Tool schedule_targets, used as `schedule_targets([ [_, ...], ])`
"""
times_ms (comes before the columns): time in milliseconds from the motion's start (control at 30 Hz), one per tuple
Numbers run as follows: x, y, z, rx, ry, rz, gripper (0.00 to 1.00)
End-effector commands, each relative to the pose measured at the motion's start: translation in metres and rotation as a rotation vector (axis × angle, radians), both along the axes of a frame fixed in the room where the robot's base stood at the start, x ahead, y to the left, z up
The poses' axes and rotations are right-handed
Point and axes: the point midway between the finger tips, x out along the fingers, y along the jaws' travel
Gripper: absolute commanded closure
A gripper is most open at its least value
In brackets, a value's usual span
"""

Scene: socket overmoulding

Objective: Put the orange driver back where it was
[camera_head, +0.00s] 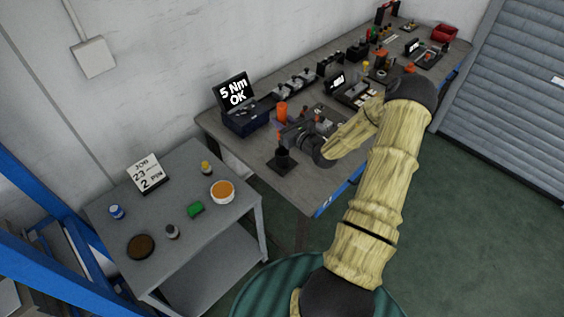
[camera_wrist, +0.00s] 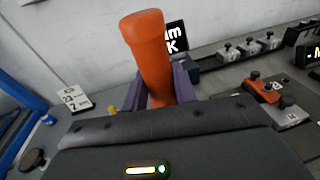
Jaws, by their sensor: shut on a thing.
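The orange driver (camera_head: 282,110) stands upright in my gripper (camera_head: 282,131). In the wrist view its thick orange handle (camera_wrist: 150,60) rises between the two purple fingers of my gripper (camera_wrist: 160,88), which are shut on it. Its lower end is hidden in the wrist view. In the head view a black cup-like holder on a flat base (camera_head: 281,160) stands near the bench's front left corner, just below my gripper. I cannot tell whether the driver's tip is inside it or above it.
A screen reading "5 Nm OK" (camera_head: 236,91) stands behind left on the bench (camera_head: 240,143). Black clamps (camera_head: 295,84) and fixtures (camera_head: 354,94) lie to the right. A lower grey table (camera_head: 185,237) holds a job card (camera_head: 148,172), small bottles and an orange-filled tub (camera_head: 222,191).

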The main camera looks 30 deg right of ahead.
Motion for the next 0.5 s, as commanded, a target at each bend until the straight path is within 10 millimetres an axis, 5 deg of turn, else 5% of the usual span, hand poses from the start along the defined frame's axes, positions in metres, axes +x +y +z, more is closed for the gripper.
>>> schedule_targets([
  [500, 0.000, 0.000, -0.055, 0.000, -0.002, 0.001, 1.00],
])
